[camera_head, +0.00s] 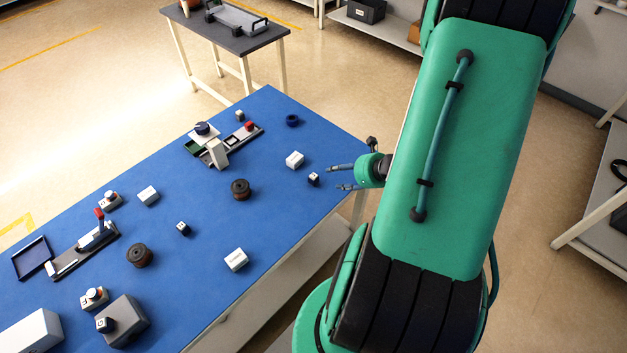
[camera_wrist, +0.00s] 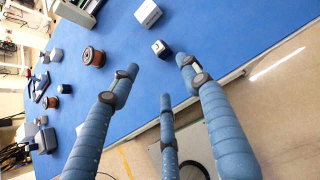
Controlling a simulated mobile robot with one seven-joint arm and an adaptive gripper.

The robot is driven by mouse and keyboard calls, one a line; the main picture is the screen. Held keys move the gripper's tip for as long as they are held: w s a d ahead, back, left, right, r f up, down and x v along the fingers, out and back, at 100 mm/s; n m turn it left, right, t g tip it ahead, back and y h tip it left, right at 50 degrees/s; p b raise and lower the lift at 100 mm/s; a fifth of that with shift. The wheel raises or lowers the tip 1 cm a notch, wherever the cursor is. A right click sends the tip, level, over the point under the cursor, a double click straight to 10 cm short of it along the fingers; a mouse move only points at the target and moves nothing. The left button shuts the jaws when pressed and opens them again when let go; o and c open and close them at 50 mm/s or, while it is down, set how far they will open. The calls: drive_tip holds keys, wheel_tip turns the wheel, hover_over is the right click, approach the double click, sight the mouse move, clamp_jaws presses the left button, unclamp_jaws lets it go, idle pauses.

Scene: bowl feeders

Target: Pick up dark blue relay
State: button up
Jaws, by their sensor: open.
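A small block with a dark blue body and a pale face (camera_head: 313,179), which looks like the dark blue relay, sits near the right edge of the blue table (camera_head: 215,270). It also shows in the wrist view (camera_wrist: 160,48), beyond the fingertips. My gripper (camera_head: 334,179) is open and empty just right of this block, with a small gap between them. In the wrist view its fingers (camera_wrist: 158,74) are spread apart and touch nothing. A similar small dark block (camera_head: 183,228) stands near the table's middle. I cannot tell their exact shades apart.
A white box (camera_head: 294,159) stands close to the block, up and left of it. Dark brown spools (camera_head: 241,189) (camera_head: 139,255), another white box (camera_head: 235,260) and a dark blue ring (camera_head: 292,120) lie farther off. The table's edge runs below my gripper.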

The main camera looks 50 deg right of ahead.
drive_tip(key=b, duration=0.2)
approach(316, 177)
drive_tip(key=shift+x, duration=1.8)
drive_tip(key=shift+f, duration=0.1)
drive_tip(key=shift+b+x, duration=0.9)
drive_tip(key=shift+x, duration=1.65)
drive_tip(key=c, duration=1)
